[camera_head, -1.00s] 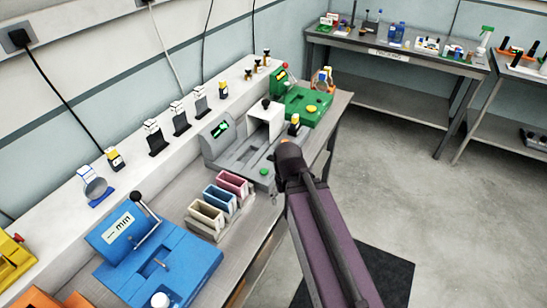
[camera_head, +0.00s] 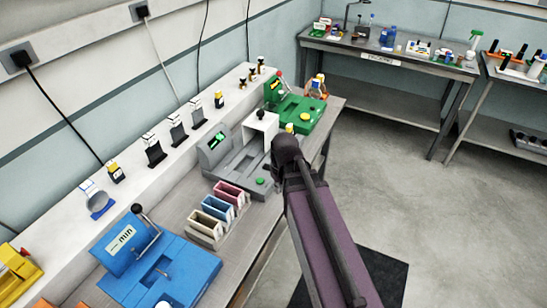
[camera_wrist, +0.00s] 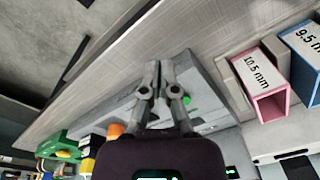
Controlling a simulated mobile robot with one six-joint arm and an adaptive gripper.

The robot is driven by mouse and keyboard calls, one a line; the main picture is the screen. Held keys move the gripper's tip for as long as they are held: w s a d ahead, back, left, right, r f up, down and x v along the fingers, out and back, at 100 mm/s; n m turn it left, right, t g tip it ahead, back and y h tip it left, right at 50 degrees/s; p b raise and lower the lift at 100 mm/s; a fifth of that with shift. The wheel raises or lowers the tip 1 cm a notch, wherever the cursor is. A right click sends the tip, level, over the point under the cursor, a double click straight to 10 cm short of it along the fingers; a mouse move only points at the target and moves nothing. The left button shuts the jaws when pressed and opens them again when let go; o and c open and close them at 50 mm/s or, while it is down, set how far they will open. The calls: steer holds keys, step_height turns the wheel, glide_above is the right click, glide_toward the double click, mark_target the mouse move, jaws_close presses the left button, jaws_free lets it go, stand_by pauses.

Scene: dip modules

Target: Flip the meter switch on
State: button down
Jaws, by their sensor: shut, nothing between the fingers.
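A grey machine (camera_head: 215,165) with a lit green display (camera_head: 216,141), a white block (camera_head: 262,128) with a black knob (camera_head: 260,114) and a green button (camera_head: 261,181) stands on the bench. I cannot tell for certain which part is the meter switch. The wrist view shows the grey machine (camera_wrist: 205,80) beneath my gripper (camera_wrist: 160,66). My gripper is shut and empty, its tips over the machine's front part. The green button (camera_wrist: 187,100) lies just right of the fingers there. In the head view my arm hides the fingers.
Pink (camera_head: 230,192), blue (camera_head: 217,208) and cream (camera_head: 204,228) holders stand in front of the grey machine. A blue machine with a lever (camera_head: 170,270) is nearer, a green machine (camera_head: 297,112) farther.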

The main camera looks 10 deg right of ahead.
steer(key=w+d+r+n+t+y+p, duration=0.1)
steer(key=w+d+r+n+p, duration=0.1)
steer(key=w+r+n+p, duration=0.5)
steer(key=shift+w+d+r+y+p, duration=0.3)
steer(key=shift+w+r+p, duration=1.85)
steer(key=shift+r, duration=0.8)
steer(key=shift+f, duration=0.25)
steer(key=b+x, duration=1)
steer(key=shift+w, duration=0.1)
steer(key=shift+d+f+b, duration=0.15)
steer(key=shift+f+b, duration=1.6)
steer(key=shift+b, duration=0.1)
steer(key=shift+s+d, duration=0.1)
steer(key=shift+s, duration=0.1)
